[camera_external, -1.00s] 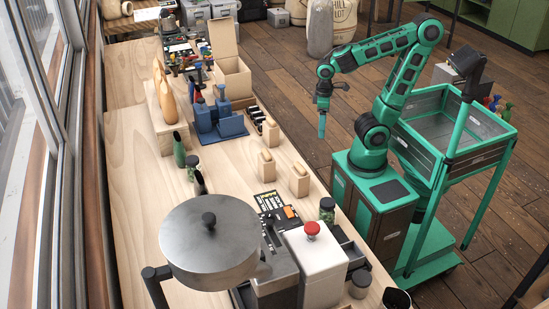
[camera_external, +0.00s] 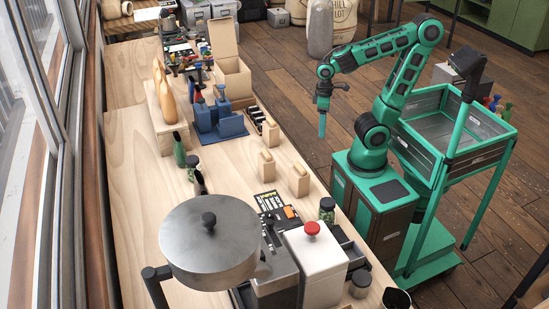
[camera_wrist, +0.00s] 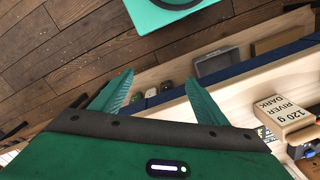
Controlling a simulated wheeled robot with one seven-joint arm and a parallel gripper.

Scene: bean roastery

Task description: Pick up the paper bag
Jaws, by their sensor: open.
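Three small tan paper bags stand upright on the wooden table in the external view: one at the back (camera_external: 270,133), one in the middle (camera_external: 265,166) and one nearer the front right (camera_external: 298,181). Which one the task means is not marked. A tan bag printed "120 g River Dark" (camera_wrist: 283,117) shows at the right of the wrist view. My gripper (camera_external: 322,126) hangs fingers-down above the floor, beyond the table's right edge and apart from the bags. In the wrist view my gripper (camera_wrist: 163,92) has its green fingers spread, with nothing held between them.
A blue stand (camera_external: 218,121) and an open cardboard box (camera_external: 232,74) stand behind the bags. A grinder with a white body (camera_external: 317,262) and a large metal pan (camera_external: 208,245) fill the front.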

